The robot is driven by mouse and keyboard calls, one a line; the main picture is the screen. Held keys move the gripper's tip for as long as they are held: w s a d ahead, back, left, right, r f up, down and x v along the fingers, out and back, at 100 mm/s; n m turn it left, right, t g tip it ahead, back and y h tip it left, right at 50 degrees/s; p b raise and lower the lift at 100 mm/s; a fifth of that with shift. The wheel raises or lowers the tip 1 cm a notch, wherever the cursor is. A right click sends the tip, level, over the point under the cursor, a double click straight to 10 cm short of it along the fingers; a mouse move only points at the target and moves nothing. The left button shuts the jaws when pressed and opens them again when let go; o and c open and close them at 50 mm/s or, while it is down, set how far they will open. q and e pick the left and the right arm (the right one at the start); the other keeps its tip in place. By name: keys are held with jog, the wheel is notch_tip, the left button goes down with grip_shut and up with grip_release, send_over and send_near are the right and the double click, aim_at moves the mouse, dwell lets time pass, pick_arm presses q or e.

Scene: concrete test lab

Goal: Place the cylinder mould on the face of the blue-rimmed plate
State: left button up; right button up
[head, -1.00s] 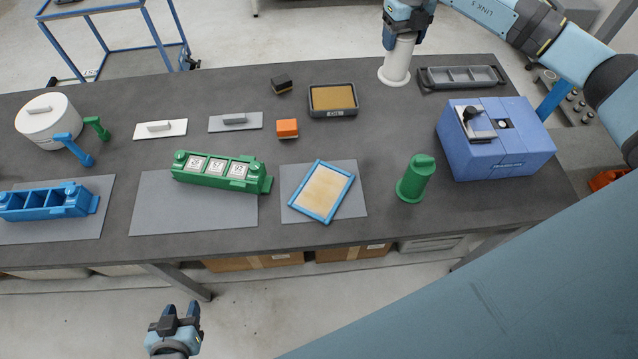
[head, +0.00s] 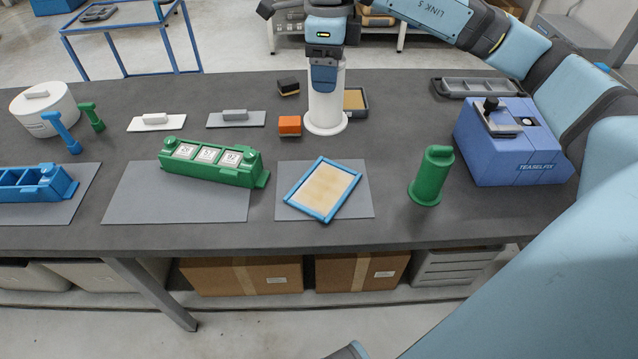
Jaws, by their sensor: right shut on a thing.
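The white cylinder mould (head: 326,108), with a wide round foot, is upright in my right gripper (head: 324,78), which is shut on its upper part. It is behind the blue-rimmed plate (head: 322,190), apart from it, and covers part of a dark tray with a tan inside. I cannot tell how far its foot is above the bench. The plate has a beige face and lies turned at an angle on a grey mat (head: 351,206); its face is bare. My left gripper is not in view.
A green cylinder (head: 432,176) stands right of the plate, with a blue machine (head: 513,142) beyond it. A green three-part mould (head: 212,163) lies to the left. An orange block (head: 289,126) and black block (head: 288,87) sit left of the held mould. The dark tray (head: 356,101) is behind it.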

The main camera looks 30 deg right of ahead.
notch_tip(320, 180, down, 19)
dwell(0.5)
jog(key=shift+f, duration=0.1)
jog(key=shift+f, duration=0.1)
jog(key=o, duration=1.3)
jog(key=shift+c, duration=0.2)
jog(key=shift+o, duration=0.2)
